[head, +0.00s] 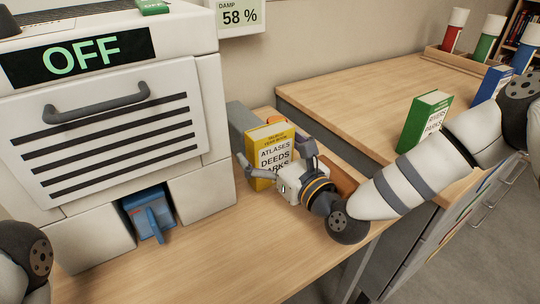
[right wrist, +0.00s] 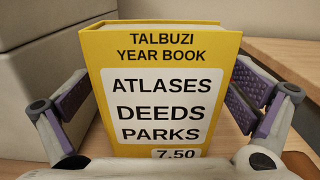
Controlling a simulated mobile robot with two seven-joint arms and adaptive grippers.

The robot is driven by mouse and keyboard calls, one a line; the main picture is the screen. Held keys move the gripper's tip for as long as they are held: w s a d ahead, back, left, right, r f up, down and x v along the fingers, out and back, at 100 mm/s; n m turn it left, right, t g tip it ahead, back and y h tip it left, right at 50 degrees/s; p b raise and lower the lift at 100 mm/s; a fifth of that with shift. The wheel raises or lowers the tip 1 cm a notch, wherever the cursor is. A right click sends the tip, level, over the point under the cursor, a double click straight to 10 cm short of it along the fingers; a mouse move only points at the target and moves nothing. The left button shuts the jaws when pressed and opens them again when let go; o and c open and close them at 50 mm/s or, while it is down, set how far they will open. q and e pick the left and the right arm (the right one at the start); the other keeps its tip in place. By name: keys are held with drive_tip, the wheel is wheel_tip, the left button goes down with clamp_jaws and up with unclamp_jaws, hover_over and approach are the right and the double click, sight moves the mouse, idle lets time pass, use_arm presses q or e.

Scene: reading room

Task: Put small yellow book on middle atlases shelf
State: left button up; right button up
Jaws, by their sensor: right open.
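The yellow book (head: 262,134) stands upright on the wooden desk, with a white label reading "ATLASES DEEDS PARKS". It fills the middle of the right wrist view (right wrist: 162,60), where its cover reads "TALBUZI YEAR BOOK". My right gripper (head: 276,168) is open in front of the book. In the right wrist view its two purple-padded fingers (right wrist: 160,105) stand to either side of the book, with a gap visible at least on the left. My left gripper is out of view; only part of my left arm shows at the lower left. No atlases shelf can be made out.
A white machine (head: 205,150) marked "OFF" stands left of the book, with a blue-handled part (head: 150,215) low on its front. A grey block (head: 238,122) is beside the book. A green book (head: 424,120) and a blue book (head: 490,84) stand on the right desk.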

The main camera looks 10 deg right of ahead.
sight(276, 141)
drive_tip(key=c, duration=1.3)
drive_tip(key=shift+c, duration=1.1)
drive_tip(key=shift+r, duration=0.2)
wheel_tip(276, 141, up, 3)
drive_tip(key=shift+f, duration=0.15)
drive_tip(key=s+a+r+p, duration=0.3)
drive_tip(key=s+r+p, duration=0.1)
drive_tip(key=s+r, duration=0.85)
use_arm(q)
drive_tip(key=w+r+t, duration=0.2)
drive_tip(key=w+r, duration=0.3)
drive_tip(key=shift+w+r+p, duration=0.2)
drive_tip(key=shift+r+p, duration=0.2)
drive_tip(key=shift+p, duration=0.05)
use_arm(e)
drive_tip(key=s+d+f+m+t+h, duration=0.1)
drive_tip(key=s+d+f+m+h, duration=0.3)
drive_tip(key=d+f, duration=0.5)
wheel_tip(276, 141, down, 2)
drive_tip(key=shift+s+d+f+h, duration=0.3)
drive_tip(key=shift+s+h, duration=0.35)
drive_tip(key=shift+h, duration=0.45)
